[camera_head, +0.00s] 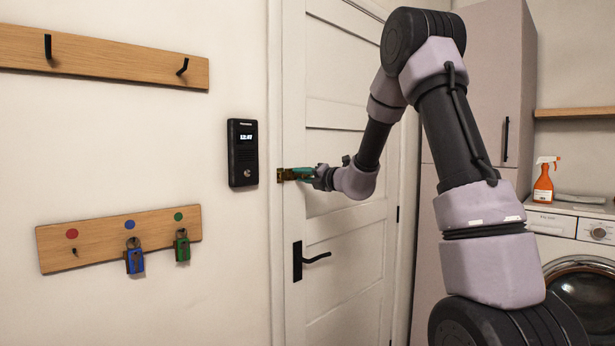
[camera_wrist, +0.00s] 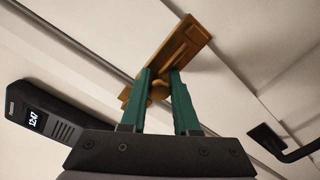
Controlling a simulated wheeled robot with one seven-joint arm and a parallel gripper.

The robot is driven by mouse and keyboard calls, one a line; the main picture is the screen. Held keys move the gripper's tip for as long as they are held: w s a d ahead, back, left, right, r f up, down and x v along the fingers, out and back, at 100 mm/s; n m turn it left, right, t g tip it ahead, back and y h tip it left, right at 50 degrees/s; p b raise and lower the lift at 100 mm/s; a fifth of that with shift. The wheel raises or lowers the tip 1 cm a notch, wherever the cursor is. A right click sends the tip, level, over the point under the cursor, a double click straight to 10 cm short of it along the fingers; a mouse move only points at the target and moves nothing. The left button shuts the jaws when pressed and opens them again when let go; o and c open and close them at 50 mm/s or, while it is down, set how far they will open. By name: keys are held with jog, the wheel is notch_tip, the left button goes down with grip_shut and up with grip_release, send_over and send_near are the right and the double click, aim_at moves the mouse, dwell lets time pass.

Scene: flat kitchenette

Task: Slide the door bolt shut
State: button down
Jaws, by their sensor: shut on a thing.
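The brass door bolt (camera_head: 286,174) sits at the left edge of the white door (camera_head: 341,237), at the door frame and above the black handle. In the wrist view the bolt (camera_wrist: 186,44) runs slantwise, with a round knob (camera_wrist: 159,88) between my fingers. My gripper (camera_head: 303,173) reaches the bolt from the right. Its green fingers (camera_wrist: 160,85) are shut on the knob. The far end of the bolt, near the frame, is partly hidden behind the left finger, so I cannot tell how far the bar reaches.
A black door handle (camera_head: 309,259) is below the bolt. A black wall panel (camera_head: 243,153) hangs just left of the frame. A key rack (camera_head: 118,240) and a hook rail (camera_head: 104,56) are on the left wall. A washing machine (camera_head: 581,260) stands at the right.

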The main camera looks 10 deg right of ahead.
jog(key=shift+a, duration=0.2)
jog(key=c, duration=1)
grip_release()
jog(key=shift+o, duration=0.2)
jog(key=shift+s+d, duration=0.1)
jog(key=shift+s, duration=0.05)
jog(key=shift+s+d, duration=0.2)
jog(key=shift+s, duration=0.1)
jog(key=v, duration=0.9)
jog(key=shift+s+d, duration=0.25)
jog(key=shift+s, duration=0.1)
